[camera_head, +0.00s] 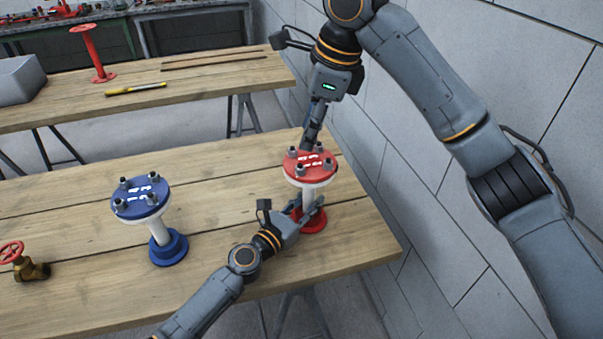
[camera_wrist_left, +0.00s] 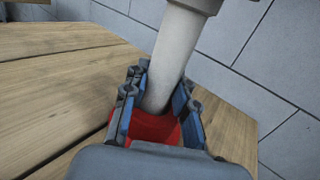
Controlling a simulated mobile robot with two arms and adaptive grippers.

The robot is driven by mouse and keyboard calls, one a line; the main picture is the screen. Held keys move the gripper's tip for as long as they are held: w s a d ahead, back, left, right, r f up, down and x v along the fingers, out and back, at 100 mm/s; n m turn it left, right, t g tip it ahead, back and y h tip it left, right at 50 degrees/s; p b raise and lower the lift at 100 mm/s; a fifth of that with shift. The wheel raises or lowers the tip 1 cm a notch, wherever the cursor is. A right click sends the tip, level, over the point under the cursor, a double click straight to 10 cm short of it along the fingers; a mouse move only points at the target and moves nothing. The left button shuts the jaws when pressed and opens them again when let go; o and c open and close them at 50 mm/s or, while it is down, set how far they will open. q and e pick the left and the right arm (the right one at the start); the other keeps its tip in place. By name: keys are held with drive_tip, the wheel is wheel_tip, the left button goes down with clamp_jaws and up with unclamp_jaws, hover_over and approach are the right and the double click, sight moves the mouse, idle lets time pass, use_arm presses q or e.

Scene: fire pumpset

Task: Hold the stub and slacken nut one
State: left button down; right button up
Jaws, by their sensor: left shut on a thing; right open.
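The red stub (camera_head: 311,172) stands upright on the near table, with a red top flange carrying several grey nuts, a white pipe and a red base. My left gripper (camera_head: 308,209) is shut on its white pipe below the flange; in the left wrist view the pipe (camera_wrist_left: 172,60) passes between the fingers (camera_wrist_left: 158,100). My right gripper (camera_head: 309,137) points down over the far side of the red flange, open, close to a nut there. Its fingertips are small in the picture, so I cannot tell whether they touch the nut. I cannot tell which nut is number one.
A blue stub (camera_head: 143,205) with several nuts stands left on the near table (camera_head: 80,215). A brass valve with a red wheel (camera_head: 13,255) lies at the far left. A grey wall (camera_head: 440,160) is close on the right. The far table holds a yellow tool (camera_head: 136,89).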

sight(299, 168)
drive_tip(key=s+a+r+n+t+h, duration=0.25)
drive_tip(key=a+n+h, duration=0.25)
drive_tip(key=n, duration=0.8)
drive_tip(key=x, duration=1.2)
drive_tip(key=shift+s+d+f, duration=0.2)
drive_tip(key=shift+f, duration=0.15)
clamp_jaws()
